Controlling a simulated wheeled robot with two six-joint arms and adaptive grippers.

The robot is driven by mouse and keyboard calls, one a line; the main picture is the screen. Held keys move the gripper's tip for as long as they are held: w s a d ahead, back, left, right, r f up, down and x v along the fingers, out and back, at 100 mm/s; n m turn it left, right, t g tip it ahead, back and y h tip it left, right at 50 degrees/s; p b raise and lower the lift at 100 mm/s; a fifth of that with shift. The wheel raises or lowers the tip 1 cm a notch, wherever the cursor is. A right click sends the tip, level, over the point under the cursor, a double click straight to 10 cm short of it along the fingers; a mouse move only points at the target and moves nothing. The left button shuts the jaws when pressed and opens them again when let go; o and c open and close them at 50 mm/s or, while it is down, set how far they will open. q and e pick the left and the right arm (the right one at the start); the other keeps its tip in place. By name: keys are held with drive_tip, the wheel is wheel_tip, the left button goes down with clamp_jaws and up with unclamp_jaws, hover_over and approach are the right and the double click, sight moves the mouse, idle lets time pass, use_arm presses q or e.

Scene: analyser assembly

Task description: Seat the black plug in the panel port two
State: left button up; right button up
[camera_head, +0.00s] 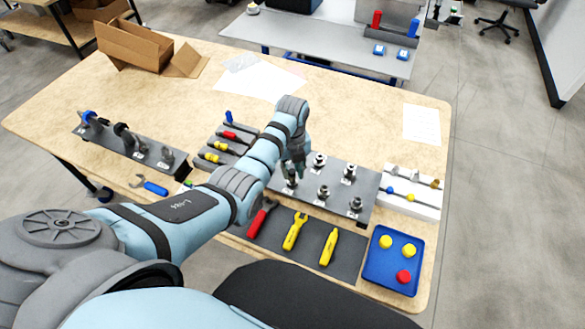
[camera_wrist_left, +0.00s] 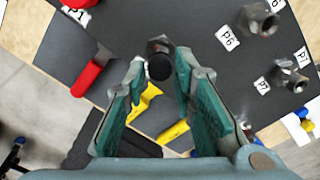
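My left gripper (camera_head: 294,172) is over the dark panel (camera_head: 375,182) in the head view, by a metal fitting (camera_head: 290,184). In the left wrist view its two green-padded fingers (camera_wrist_left: 160,72) are apart. Between and beyond their tips shows a black round end (camera_wrist_left: 159,67) against a metal hex part; I cannot tell whether this is a plug or the port's mouth, and I see gaps on both sides. A black plug-like piece (camera_head: 121,129) is on the rack at the left. The panel's port-two label is not readable. My right gripper is not in view.
Several metal fittings stand on the panel, one beside label P6 (camera_wrist_left: 227,38). Red and yellow tools lie on a dark mat (camera_head: 270,244) in front. A blue tray (camera_head: 378,276) and a white holder (camera_head: 425,203) are at the right. The table's back middle holds papers.

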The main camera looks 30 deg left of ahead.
use_arm(q)
drive_tip(key=shift+o, duration=1.1)
drive_tip(key=shift+r, duration=0.35)
wheel_tip(320, 180, up, 7)
drive_tip(key=shift+f, duration=0.15)
